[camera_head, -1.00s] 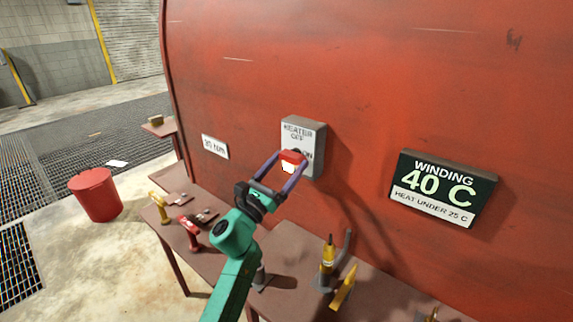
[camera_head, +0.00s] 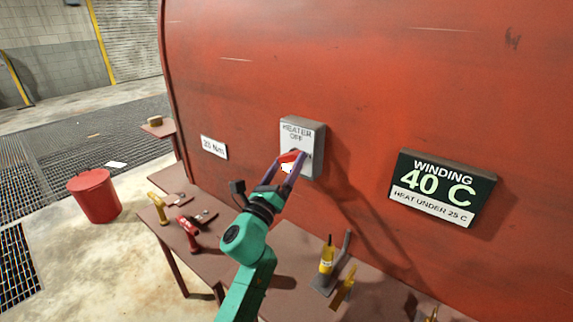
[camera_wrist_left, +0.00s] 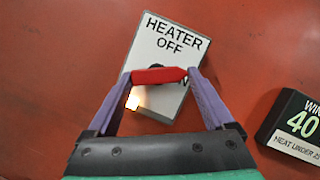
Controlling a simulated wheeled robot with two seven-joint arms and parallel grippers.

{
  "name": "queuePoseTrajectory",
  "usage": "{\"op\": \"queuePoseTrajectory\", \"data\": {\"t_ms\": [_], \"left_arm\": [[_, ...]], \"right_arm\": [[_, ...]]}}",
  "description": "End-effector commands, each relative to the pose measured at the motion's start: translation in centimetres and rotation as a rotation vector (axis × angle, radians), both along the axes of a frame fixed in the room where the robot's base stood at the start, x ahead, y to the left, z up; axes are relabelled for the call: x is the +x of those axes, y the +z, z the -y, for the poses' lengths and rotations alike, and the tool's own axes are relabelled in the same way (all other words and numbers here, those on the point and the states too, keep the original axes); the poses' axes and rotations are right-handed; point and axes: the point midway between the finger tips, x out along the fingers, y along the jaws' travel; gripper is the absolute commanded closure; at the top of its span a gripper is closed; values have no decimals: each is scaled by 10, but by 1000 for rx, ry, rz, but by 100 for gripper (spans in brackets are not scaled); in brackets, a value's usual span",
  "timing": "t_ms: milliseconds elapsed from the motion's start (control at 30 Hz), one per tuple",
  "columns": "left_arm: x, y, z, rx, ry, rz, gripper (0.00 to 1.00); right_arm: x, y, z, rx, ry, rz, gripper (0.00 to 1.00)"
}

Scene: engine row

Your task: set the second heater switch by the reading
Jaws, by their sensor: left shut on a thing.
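The heater switch is a pale grey box (camera_head: 312,135) on the red engine casing, marked HEATER and OFF at the top. Lower lettering is partly hidden by my gripper; an N shows in the left wrist view. Its red handle (camera_wrist_left: 158,75) lies crosswise below OFF, between my purple fingertips. My left gripper (camera_head: 290,160) is shut on this handle. A bright light patch (camera_wrist_left: 133,100) shows at the box's lower left. The winding display (camera_head: 437,187) reads 40 C, with HEAT UNDER 25 C below. My right gripper is out of view.
A small plate (camera_head: 214,147) with a torque figure is left of the switch. Below, a brown bench (camera_head: 290,262) holds red and yellow tools, including a yellow-bodied one (camera_head: 327,257). A red bucket (camera_head: 95,195) stands on the floor at left.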

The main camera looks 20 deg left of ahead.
Motion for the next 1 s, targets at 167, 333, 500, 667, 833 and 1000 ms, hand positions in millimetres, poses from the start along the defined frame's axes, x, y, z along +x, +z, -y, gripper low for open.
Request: {"op": "queuePoseTrajectory", "data": {"t_ms": [167, 333, 500, 667, 833, 1000], "left_arm": [[0, 3, 1, -156, -1, -65, 69], [-1, 6, 2, -306, -1, -125, 69], [-1, 8, 2, -456, -1, -186, 69], [-1, 11, 2, -598, 0, -242, 69], [-1, 12, 2, -739, 1, -299, 69], [-1, 13, 1, -857, 2, -345, 69]], "right_arm": [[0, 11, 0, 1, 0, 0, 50], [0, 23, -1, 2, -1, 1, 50], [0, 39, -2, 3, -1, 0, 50], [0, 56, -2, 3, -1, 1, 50], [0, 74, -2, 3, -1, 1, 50], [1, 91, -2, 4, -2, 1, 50]]}}
